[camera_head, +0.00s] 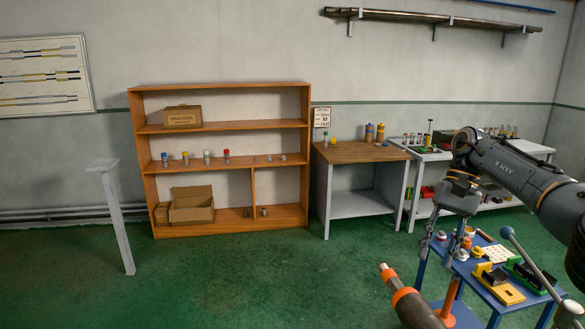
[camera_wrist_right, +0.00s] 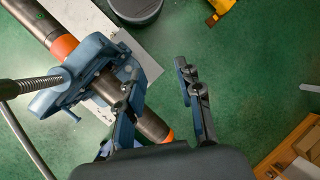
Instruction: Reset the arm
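My right arm comes in from the right in the head view, and my right gripper (camera_head: 439,244) hangs at its end with fingers pointing down. In the right wrist view the gripper (camera_wrist_right: 158,80) is open, with bare green floor between its fingers. A brown pipe with orange bands (camera_head: 407,302) shows low in the head view. In the wrist view the pipe (camera_wrist_right: 35,18) runs through a blue vise (camera_wrist_right: 62,92), left of the gripper. One finger overlaps vise and pipe in that picture; contact cannot be told. My left gripper is out of view.
A blue table (camera_head: 497,300) with small tools stands at right, behind the pipe. An orange shelf (camera_head: 220,86) and a wooden-topped workbench (camera_head: 358,154) line the back wall. A grey post stand (camera_head: 115,215) is at left. The green floor at left centre is clear.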

